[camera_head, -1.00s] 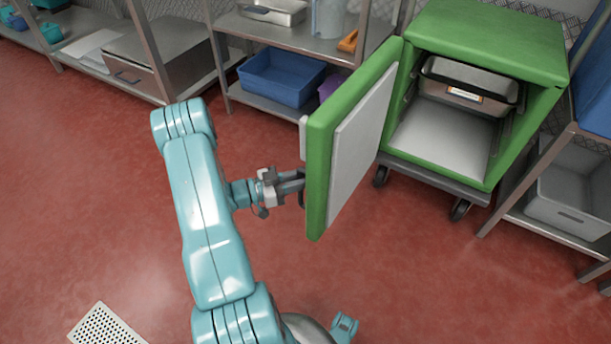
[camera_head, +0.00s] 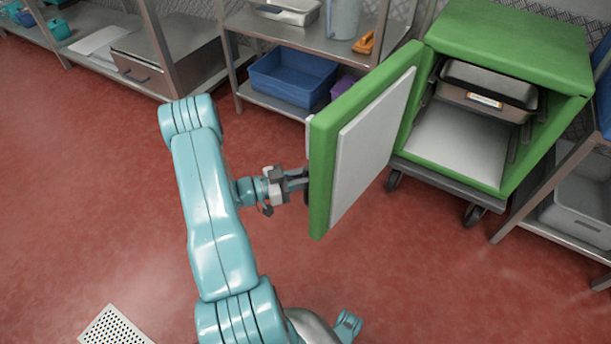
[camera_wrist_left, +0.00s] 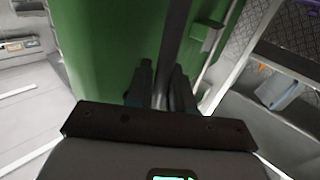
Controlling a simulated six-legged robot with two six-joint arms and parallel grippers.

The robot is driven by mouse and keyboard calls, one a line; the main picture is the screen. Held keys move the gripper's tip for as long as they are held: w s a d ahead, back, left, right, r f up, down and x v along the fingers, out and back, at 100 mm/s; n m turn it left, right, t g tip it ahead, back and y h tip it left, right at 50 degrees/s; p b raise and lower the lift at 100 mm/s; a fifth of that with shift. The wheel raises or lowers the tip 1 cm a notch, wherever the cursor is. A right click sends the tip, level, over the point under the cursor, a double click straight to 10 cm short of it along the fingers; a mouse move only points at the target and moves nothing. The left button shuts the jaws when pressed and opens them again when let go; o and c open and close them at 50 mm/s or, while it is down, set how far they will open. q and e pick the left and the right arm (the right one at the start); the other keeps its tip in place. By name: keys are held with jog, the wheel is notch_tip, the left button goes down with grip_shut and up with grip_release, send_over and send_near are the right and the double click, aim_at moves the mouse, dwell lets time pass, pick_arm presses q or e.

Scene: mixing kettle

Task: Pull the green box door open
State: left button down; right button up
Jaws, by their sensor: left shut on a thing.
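The green box (camera_head: 515,45) stands on a wheeled base at the right, its front open. Its green door (camera_head: 322,180) is swung wide out to the left, with its pale inner panel (camera_head: 372,150) facing right. My left gripper (camera_head: 300,180) is at the outer face of the door, near its free edge, shut on the door's handle; the door mostly hides the handle in the head view. In the left wrist view the fingers (camera_wrist_left: 162,88) close around a dark upright bar (camera_wrist_left: 174,45) in front of the green door face (camera_wrist_left: 110,45). My right gripper is not in view.
A metal pan (camera_head: 485,95) sits inside the box on upper runners. Behind the door a metal shelf (camera_head: 330,45) holds a blue bin (camera_head: 292,78). A grey bin (camera_head: 580,205) is on the rack at the right. Red floor (camera_head: 430,280) is clear in front.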

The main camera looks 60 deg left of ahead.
pick_arm(q)
jog(key=shift+s+f, duration=0.15)
dwell(0.3)
jog(key=c, duration=1.2)
grip_release()
jog(key=shift+o, duration=0.2)
jog(key=s+a+p, duration=0.2)
jog(key=s+p, duration=0.2)
jog(key=s, duration=1.2)
jog(key=shift+a, duration=0.4)
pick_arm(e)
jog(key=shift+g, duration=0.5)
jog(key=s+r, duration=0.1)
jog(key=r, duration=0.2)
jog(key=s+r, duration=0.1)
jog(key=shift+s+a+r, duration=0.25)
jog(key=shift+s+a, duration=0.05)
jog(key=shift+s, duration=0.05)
